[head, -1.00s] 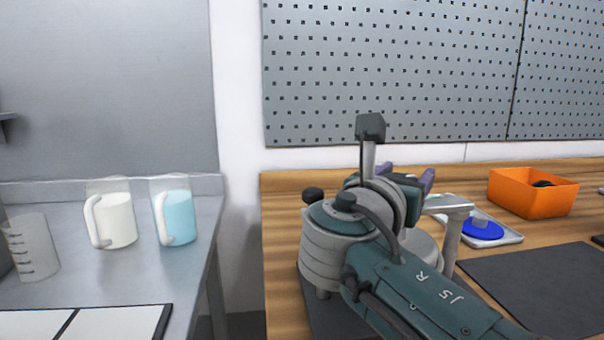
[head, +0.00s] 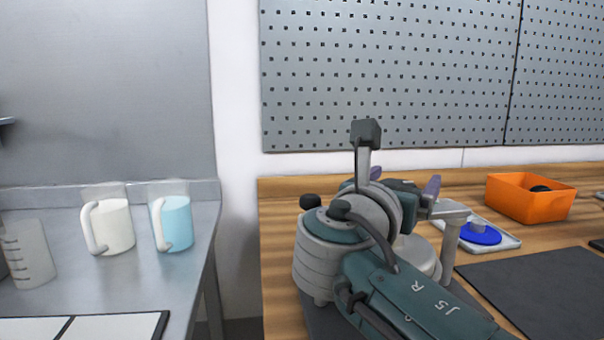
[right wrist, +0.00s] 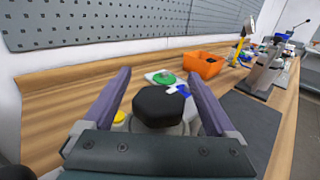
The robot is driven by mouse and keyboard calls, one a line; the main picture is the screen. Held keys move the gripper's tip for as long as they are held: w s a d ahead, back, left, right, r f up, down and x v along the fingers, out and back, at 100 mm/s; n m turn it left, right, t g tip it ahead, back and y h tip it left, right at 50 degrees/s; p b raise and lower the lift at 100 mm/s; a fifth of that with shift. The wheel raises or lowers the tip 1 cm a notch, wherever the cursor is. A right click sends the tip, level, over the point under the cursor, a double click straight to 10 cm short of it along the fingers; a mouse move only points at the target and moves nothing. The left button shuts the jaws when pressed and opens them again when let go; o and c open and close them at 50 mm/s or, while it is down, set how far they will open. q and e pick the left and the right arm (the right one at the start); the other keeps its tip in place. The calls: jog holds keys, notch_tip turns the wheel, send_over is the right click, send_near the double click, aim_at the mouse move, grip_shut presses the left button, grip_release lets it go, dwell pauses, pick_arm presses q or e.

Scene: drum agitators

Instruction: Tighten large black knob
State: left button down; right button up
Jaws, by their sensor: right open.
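The large black knob (right wrist: 158,106) is faceted and sits on a pale grey base in the right wrist view. My right gripper (right wrist: 159,77) is open, with one purple finger on each side of the knob and visible gaps to both. In the head view, the purple fingers of my right gripper (head: 404,180) show beyond my teal arm, over a grey stand (head: 451,240) on the wooden bench. My arm hides the knob there. My left gripper is in neither view.
An orange bin (head: 530,197) and a pale tray (head: 508,240) with a blue disc (head: 480,233) are at right on the wooden bench. A dark mat (head: 535,285) lies clear in front. A metal table (head: 120,275) at left holds several jugs.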

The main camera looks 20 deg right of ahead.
jog(key=v, duration=0.9)
jog(key=shift+a, duration=0.2)
jog(key=shift+s, duration=0.1)
